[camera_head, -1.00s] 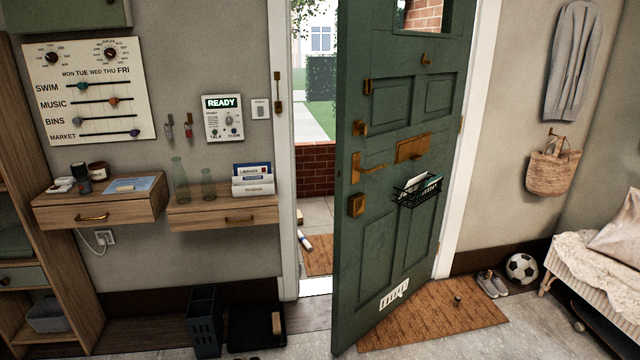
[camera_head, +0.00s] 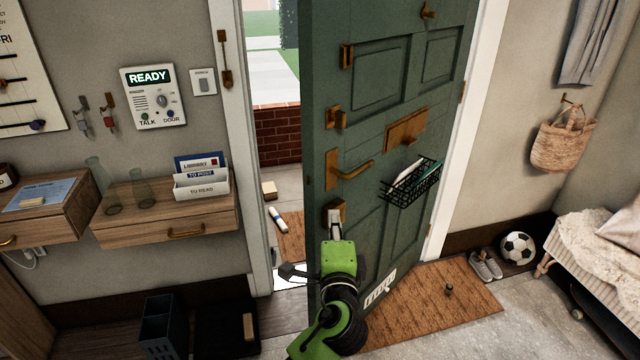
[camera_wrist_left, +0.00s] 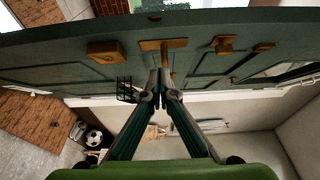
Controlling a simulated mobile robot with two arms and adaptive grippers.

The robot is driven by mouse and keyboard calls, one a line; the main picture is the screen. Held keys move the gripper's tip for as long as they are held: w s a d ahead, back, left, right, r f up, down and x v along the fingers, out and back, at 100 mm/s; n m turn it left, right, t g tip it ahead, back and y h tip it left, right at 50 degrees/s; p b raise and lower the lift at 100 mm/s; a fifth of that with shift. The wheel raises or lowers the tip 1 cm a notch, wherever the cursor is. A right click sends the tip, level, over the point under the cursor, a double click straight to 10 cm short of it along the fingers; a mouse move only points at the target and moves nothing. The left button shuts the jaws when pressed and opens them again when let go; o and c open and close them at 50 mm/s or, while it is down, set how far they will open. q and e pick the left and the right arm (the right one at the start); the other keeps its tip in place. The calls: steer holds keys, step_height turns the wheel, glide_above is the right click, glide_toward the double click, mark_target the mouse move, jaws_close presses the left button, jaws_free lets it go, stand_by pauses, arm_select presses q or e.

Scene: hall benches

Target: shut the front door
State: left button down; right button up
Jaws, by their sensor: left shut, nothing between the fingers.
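The green front door (camera_head: 390,110) stands ajar, hinged on its right side, with a gap to the outside along its left edge. It also shows in the left wrist view (camera_wrist_left: 75,60). Its brass lever handle (camera_head: 350,175) is near the free edge, with a brass lock plate (camera_head: 337,210) below. My left gripper (camera_head: 334,222) is shut and empty in front of the room side of the door, overlapping the lock area. In the left wrist view its closed fingertips (camera_wrist_left: 161,88) are close to the handle; I cannot tell whether they touch. My right gripper is not in view.
A rolled paper (camera_head: 278,220) and a small parcel (camera_head: 269,190) lie outside the gap. A doormat (camera_head: 440,300) lies under the door inside. Drawer shelves (camera_head: 165,220) are left, with a dark crate (camera_head: 160,325) below. Shoes (camera_head: 486,265) and a ball (camera_head: 517,248) are right.

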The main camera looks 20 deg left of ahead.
arm_select(q)
steer(key=r, duration=0.1)
steer(key=p, duration=0.2)
glide_toward(319, 176)
steer(key=w+d, duration=0.2)
steer(key=w, duration=0.2)
steer(key=shift+w+a+p, duration=0.2)
steer(key=shift+w+a, duration=0.05)
steer(key=shift+a, duration=0.4)
steer(key=shift+w+a+p, duration=0.25)
steer(key=shift+w+a, duration=0.05)
steer(key=shift+a, duration=0.35)
steer(key=shift+w+a+p, duration=0.2)
steer(key=shift+w+a, duration=0.05)
steer(key=shift+a, duration=0.4)
